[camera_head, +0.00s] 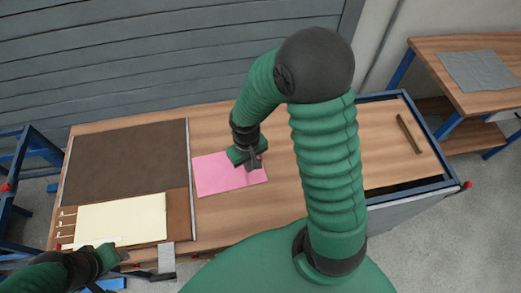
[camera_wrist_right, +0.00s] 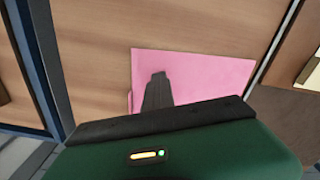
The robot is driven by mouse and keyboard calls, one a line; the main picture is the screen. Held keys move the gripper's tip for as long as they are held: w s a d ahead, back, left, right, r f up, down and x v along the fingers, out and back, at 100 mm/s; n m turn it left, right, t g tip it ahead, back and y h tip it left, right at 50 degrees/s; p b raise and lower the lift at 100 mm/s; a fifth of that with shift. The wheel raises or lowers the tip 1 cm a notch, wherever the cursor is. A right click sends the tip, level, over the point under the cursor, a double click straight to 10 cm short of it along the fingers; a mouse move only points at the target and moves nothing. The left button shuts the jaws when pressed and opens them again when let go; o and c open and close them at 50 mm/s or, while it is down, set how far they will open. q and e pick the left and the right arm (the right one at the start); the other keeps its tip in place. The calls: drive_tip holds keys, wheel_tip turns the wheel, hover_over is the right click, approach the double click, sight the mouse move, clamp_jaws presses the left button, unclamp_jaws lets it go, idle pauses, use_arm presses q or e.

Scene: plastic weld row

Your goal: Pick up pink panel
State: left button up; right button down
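The pink panel (camera_head: 225,180) lies flat on the wooden workbench, just right of the brown board. It also shows in the right wrist view (camera_wrist_right: 205,80). My right gripper (camera_head: 253,164) is over the panel's right part, pointing down. In the right wrist view a single dark finger shape (camera_wrist_right: 157,90) overlaps the panel; the view does not settle whether the fingers are apart or touch the panel. My left gripper (camera_head: 122,257) is at the bench's front edge, by the cream panel's front edge; its fingers are too small to read.
A cream panel (camera_head: 120,220) lies on the brown board (camera_head: 125,160) at left. A dark bar (camera_head: 409,134) lies on the bench's right end. A side table (camera_head: 490,95) with a grey sheet (camera_head: 476,71) stands at right. Bare wood lies behind the pink panel.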

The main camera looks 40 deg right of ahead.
sight(244, 184)
drive_tip(key=a, duration=0.1)
drive_tip(key=s+a, duration=0.1)
drive_tip(key=a, duration=0.1)
drive_tip(key=shift+r, duration=0.15)
drive_tip(key=shift+s+a, duration=0.2)
drive_tip(key=shift+d, duration=0.1)
drive_tip(key=c, duration=2)
unclamp_jaws()
drive_tip(key=o, duration=1.6)
drive_tip(key=shift+c, duration=0.2)
drive_tip(key=shift+r, duration=0.1)
